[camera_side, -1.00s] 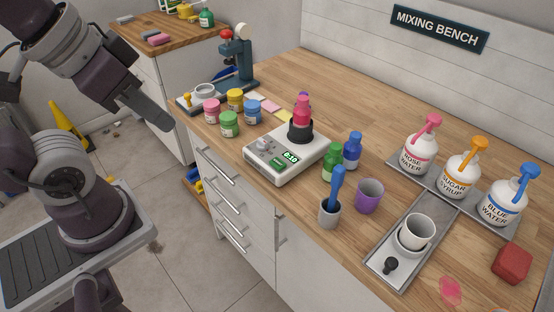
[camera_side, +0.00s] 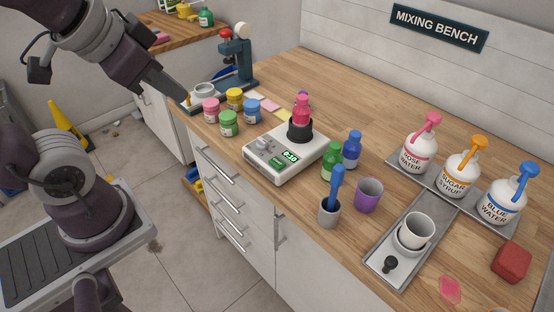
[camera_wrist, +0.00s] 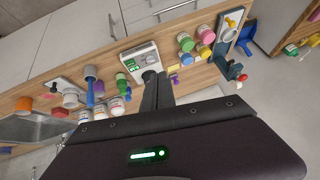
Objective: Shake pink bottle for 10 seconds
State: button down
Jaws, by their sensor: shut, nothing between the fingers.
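The pink bottle (camera_side: 301,106) stands upright in the black round holder (camera_side: 300,130) of a white shaker device (camera_side: 262,165). The device's green display (camera_side: 291,155) appears to read 0:10. The device also shows in the wrist view (camera_wrist: 131,58), where I cannot clearly make out the bottle. My gripper (camera_side: 185,98) is shut and empty. In the side view it is to the left of the bottle, above the counter's left edge and apart from the device. Its dark fingers also show in the wrist view (camera_wrist: 158,84).
Green (camera_side: 332,160) and blue (camera_side: 352,150) bottles, a purple cup (camera_side: 368,195) and a grey cup with a blue tool (camera_side: 329,212) stand to the right. Pump bottles (camera_side: 461,175) are farther right.

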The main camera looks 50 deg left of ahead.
jog(key=w+a+r+m+t, duration=0.15)
jog(key=w+m, duration=0.25)
jog(key=w, duration=0.4)
jog(key=w+a+r+m+t, duration=0.1)
jog(key=w+a+m+t, duration=0.15)
jog(key=w, duration=0.55)
jog(key=m+g+h, duration=0.6)
jog(key=m+h, duration=0.3)
jog(key=m, duration=0.4)
send_over(272, 160)
notch_tip(272, 160, down, 11)
jog(key=shift+d+r, duration=0.1)
jog(key=shift+t, duration=0.3)
jog(key=shift+f, duration=4.4)
jog(key=shift+f, duration=0.15)
